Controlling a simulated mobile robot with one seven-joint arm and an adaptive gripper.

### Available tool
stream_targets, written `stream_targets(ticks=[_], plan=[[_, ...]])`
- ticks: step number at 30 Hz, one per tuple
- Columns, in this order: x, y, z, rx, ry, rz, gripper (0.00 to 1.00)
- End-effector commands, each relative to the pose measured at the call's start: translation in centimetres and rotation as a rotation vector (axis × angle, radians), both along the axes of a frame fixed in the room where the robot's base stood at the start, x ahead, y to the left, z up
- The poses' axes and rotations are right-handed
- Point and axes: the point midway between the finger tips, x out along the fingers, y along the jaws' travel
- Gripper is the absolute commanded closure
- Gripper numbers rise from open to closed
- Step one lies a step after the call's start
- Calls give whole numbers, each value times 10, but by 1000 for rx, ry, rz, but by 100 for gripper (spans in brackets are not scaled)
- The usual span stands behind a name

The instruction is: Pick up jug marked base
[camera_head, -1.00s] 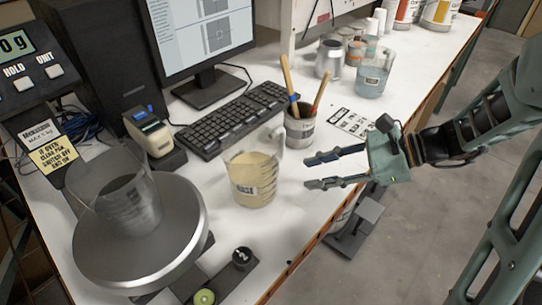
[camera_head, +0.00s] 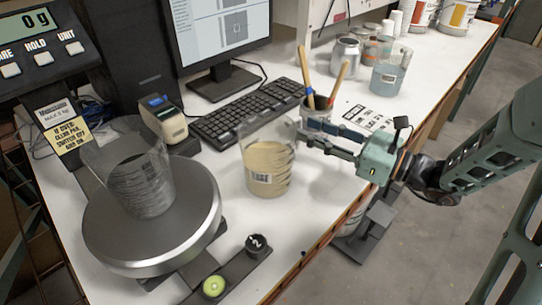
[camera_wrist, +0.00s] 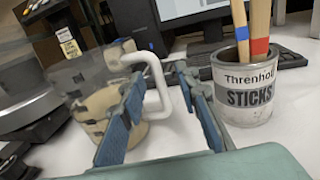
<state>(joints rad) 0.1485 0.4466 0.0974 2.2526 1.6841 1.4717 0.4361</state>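The jug marked BASE (camera_head: 268,168) is a clear jug part filled with cream liquid. It stands upright on the white bench, its handle toward my gripper. My gripper (camera_head: 304,138) is open, with its fingertips beside the handle. In the wrist view, the white handle (camera_wrist: 157,70) shows between the two blue-padded fingers of my gripper (camera_wrist: 158,80). The fingers do not appear closed on it. The left finger overlaps part of the jug (camera_wrist: 95,110) in this view.
A can of sticks (camera_head: 316,112) stands close behind the fingers; it reads STICKS in the wrist view (camera_wrist: 243,95). A keyboard (camera_head: 235,118) lies behind. The bench in front of the jug is clear.

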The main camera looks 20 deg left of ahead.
Motion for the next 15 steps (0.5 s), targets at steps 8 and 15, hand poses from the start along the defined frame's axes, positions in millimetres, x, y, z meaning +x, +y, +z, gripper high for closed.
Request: stream_targets(ticks=[8,15], plan=[[4,35,-1,0,-1,4,70],[5,36,-1,0,-1,1,70]])
